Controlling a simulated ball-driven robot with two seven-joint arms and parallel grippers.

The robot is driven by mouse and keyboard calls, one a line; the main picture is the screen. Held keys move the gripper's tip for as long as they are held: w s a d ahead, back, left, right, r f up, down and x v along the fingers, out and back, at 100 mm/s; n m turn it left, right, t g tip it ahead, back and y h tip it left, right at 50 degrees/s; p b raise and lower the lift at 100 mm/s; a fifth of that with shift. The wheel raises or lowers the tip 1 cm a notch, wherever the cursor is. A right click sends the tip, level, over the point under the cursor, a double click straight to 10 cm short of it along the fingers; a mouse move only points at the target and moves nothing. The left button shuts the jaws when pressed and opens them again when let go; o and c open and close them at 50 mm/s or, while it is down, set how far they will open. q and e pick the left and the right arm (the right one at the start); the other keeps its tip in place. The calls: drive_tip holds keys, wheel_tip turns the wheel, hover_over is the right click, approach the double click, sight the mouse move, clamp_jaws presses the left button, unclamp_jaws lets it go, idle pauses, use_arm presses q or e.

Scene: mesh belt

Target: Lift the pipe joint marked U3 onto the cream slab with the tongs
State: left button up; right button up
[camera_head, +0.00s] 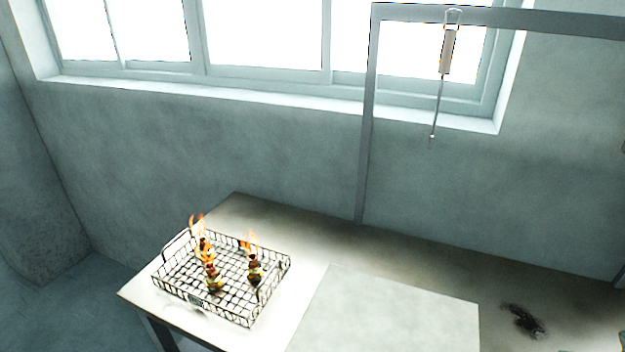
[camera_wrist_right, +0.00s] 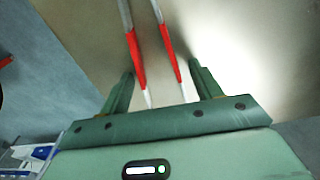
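The cream slab (camera_head: 390,312) lies bare on the table, cut off by the bottom edge of the head view. Red-and-white tongs (camera_wrist_right: 138,60) show in the right wrist view, their two arms running down between my right gripper's fingers. The right gripper (camera_wrist_right: 162,68) is green and its fingers stand apart. A gap shows between the tongs and the right-hand finger; I cannot tell whether the left-hand finger touches them. No pipe joint and no U3 mark can be made out. Neither gripper shows in the head view.
A black wire basket (camera_head: 181,292) on the table's left holds several small stacked pieces (camera_head: 254,270) with flames. A thin tool (camera_head: 446,52) hangs from a grey frame (camera_head: 367,150). A dark smudge (camera_head: 524,320) marks the table (camera_head: 300,226) at right.

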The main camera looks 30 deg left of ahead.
drive_tip(key=c, duration=0.6)
drive_tip(key=shift+c, duration=0.2)
drive_tip(key=shift+r, duration=0.1)
wheel_tip(320, 180, up, 12)
drive_tip(key=p, duration=1)
drive_tip(key=shift+p, duration=0.4)
